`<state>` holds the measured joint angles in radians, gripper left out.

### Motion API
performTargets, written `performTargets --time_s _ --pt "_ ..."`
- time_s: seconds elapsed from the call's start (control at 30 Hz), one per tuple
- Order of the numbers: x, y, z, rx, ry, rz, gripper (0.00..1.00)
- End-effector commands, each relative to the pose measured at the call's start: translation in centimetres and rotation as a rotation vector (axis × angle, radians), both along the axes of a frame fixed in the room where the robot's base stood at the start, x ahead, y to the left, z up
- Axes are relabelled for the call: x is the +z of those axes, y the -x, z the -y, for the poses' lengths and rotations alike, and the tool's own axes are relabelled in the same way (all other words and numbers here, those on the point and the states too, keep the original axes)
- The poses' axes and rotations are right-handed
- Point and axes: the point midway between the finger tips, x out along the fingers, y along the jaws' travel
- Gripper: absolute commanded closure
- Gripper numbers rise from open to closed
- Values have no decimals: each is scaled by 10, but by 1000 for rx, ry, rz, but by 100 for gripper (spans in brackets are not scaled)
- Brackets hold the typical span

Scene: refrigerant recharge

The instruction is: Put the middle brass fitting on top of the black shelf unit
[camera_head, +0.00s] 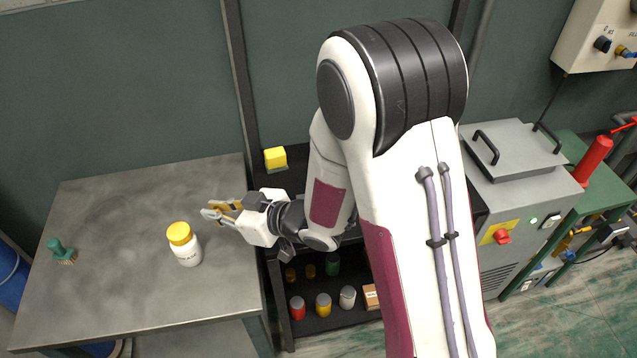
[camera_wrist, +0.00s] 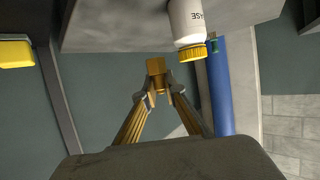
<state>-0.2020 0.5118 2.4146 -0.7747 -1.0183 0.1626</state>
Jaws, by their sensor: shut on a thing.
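My gripper (camera_head: 212,211) is above the right part of the grey table in the head view, pointing left. In the wrist view my gripper (camera_wrist: 163,94) has its fingertips closed around a small brass fitting (camera_wrist: 156,67). In the head view the fitting cannot be told apart from the gold-coloured fingers. The black shelf unit (camera_head: 297,172) stands right of the table, partly hidden behind my arm. A yellow box (camera_head: 275,158) sits on its top; it also shows in the wrist view (camera_wrist: 15,53). Two dim yellowish pieces (camera_head: 300,272) stand on a lower shelf; I cannot tell what they are.
A white bottle with a yellow cap (camera_head: 185,245) stands on the table (camera_head: 110,215) near my gripper. A teal-handled brush (camera_head: 60,250) lies at the table's left. Several cans (camera_head: 323,304) fill the bottom shelf. A grey machine (camera_head: 515,155) stands at right.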

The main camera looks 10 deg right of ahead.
Motion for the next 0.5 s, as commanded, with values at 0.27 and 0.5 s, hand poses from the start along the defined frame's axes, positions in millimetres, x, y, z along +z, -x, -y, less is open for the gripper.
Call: performTargets --time_s 0.27,0.5 --pt "12 0 0 1 -1 4 100" --pt "32 0 0 1 -1 4 100"
